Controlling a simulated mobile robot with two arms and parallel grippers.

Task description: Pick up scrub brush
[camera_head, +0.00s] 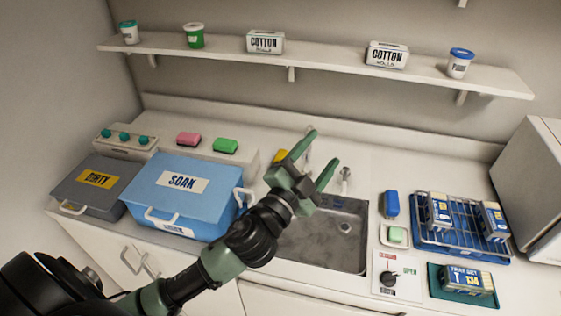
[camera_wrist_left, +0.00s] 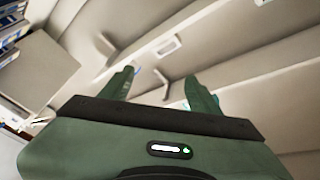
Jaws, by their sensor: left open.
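No thing in view is clearly recognisable as the scrub brush. A blue block-like item (camera_head: 391,205) stands on the counter just right of the sink and may be it; its bristles cannot be made out. My left gripper (camera_head: 316,154) is open and empty, raised above the sink with its fingers pointing toward the back wall. It is to the left of the blue item and well apart from it. In the left wrist view the two fingers of the left gripper (camera_wrist_left: 158,84) are spread, with nothing between them. My right gripper is not in view.
The sink (camera_head: 325,238) lies below my left arm. A yellow item (camera_head: 280,156) is partly hidden behind the gripper. A green block (camera_head: 396,235) sits on a small dish. The blue SOAK box (camera_head: 183,190) is left, a blue rack (camera_head: 460,240) right. A shelf (camera_head: 330,70) runs above.

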